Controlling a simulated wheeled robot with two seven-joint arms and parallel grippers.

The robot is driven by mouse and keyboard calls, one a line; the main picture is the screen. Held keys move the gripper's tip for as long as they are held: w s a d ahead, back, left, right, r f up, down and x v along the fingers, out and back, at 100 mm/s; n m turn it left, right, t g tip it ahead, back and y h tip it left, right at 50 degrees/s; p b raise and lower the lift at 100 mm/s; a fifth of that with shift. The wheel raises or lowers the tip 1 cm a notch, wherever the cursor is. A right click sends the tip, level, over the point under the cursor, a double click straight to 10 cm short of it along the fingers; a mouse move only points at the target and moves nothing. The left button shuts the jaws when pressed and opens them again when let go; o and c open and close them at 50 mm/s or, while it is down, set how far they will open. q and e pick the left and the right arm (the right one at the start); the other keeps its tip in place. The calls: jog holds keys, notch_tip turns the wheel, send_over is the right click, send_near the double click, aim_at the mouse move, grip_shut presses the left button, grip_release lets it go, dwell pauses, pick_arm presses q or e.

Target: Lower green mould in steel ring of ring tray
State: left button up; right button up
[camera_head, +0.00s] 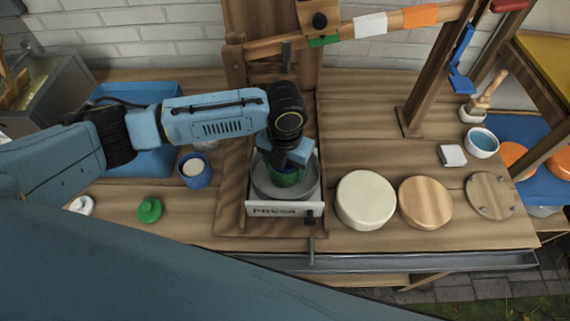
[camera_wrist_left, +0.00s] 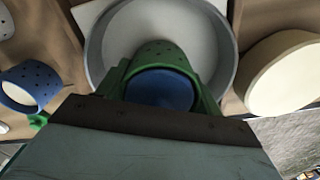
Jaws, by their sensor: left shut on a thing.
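The green mould (camera_head: 284,179) is held by my left gripper (camera_head: 288,164), whose jaws are shut on its near rim. In the left wrist view the perforated green mould (camera_wrist_left: 158,52) has a blue disc-like surface (camera_wrist_left: 160,90) inside it. My right gripper is out of view.
A blue mould (camera_head: 195,171) and a green lid (camera_head: 149,210) stand left of the tray. A cream disc (camera_head: 366,200) and a wooden disc (camera_head: 425,202) lie close on its right. The wooden press beam (camera_head: 385,25) crosses above and behind.

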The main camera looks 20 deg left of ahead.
pick_arm(q)
jog(key=shift+f, duration=0.55)
jog(key=o, duration=1)
jog(key=shift+o, duration=0.2)
notch_tip(320, 180, up, 13)
jog(key=shift+r+p, duration=0.2)
jog(key=shift+p, duration=0.2)
